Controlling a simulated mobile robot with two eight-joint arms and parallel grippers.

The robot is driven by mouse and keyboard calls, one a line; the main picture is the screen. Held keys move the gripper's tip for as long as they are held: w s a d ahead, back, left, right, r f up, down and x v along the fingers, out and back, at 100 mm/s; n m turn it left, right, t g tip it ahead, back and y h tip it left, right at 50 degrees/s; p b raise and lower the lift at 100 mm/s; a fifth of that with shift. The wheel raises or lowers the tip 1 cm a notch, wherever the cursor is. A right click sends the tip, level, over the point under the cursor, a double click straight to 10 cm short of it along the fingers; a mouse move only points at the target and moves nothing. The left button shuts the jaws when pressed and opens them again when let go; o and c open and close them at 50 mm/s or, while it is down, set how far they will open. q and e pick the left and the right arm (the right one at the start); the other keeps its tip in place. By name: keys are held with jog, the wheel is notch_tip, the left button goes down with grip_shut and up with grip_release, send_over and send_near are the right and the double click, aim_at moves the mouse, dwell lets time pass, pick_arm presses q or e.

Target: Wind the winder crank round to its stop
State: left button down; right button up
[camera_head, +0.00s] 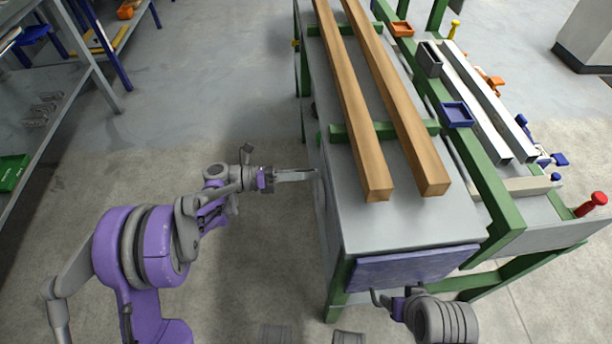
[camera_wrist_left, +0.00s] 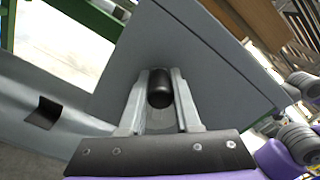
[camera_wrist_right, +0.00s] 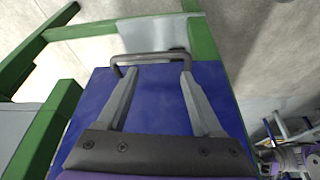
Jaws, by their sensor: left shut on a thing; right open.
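The winder crank's black knob (camera_wrist_left: 160,88) sits between the two fingers of my left gripper (camera_wrist_left: 158,78) in the left wrist view, close against the grey side of the table. In the head view my left gripper (camera_head: 313,174) reaches to the table's left side, shut on the knob. The rest of the crank is hidden by the fingers and the table. My right gripper (camera_wrist_right: 150,72) is open in the right wrist view, its fingertips close to a grey bar handle (camera_wrist_right: 152,58) by a blue panel (camera_wrist_right: 160,110).
Two long wooden beams (camera_head: 368,120) lie along the grey table top (camera_head: 350,215). Green rails carry an orange tray (camera_head: 402,29) and a blue tray (camera_head: 457,114). Shelving (camera_head: 45,95) stands at far left. The floor between shelving and table is clear apart from my arm.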

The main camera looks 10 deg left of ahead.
pick_arm(q)
jog(key=shift+w+f+n, duration=0.15)
jog(key=shift+w+n, duration=0.05)
jog(key=shift+n, duration=0.2)
jog(key=c, duration=0.6)
grip_release()
jog(key=shift+a, duration=0.15)
jog(key=a, duration=0.3)
jog(key=s+a+p, duration=0.1)
jog(key=a, duration=0.3)
jog(key=s+a, duration=0.1)
jog(key=a, duration=0.2)
jog(key=shift+a, duration=0.2)
jog(key=shift+c, duration=0.2)
